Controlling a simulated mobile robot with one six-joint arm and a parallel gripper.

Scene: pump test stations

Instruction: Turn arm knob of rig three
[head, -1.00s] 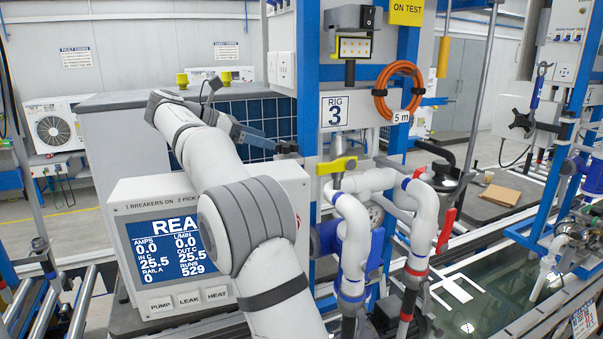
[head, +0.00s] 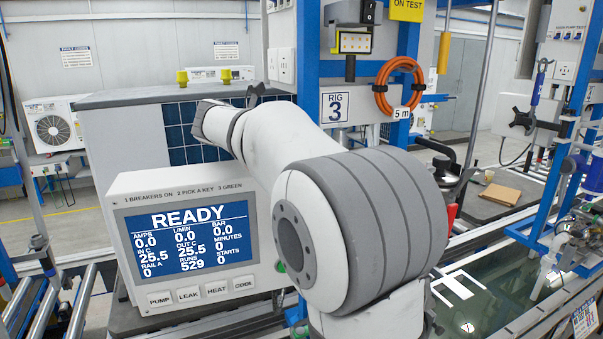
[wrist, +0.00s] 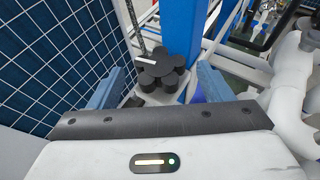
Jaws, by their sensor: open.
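A black lobed knob (wrist: 160,74) with a white mark on its top shows in the wrist view. It sits on a pale mount beside a blue post. My gripper (wrist: 162,80) is open, with one blue finger at each side of the knob in that view. I cannot tell whether the fingers touch it or how far off it is. The Rig 3 sign (head: 335,107) is on the blue frame in the head view. My arm hides the gripper and the knob there.
A white control box with a READY screen (head: 190,238) stands left of my arm. White pipes (wrist: 288,100) run close on the right in the wrist view, and a blue gridded panel (wrist: 50,60) is close on the left. An orange hose (head: 398,88) hangs on the frame.

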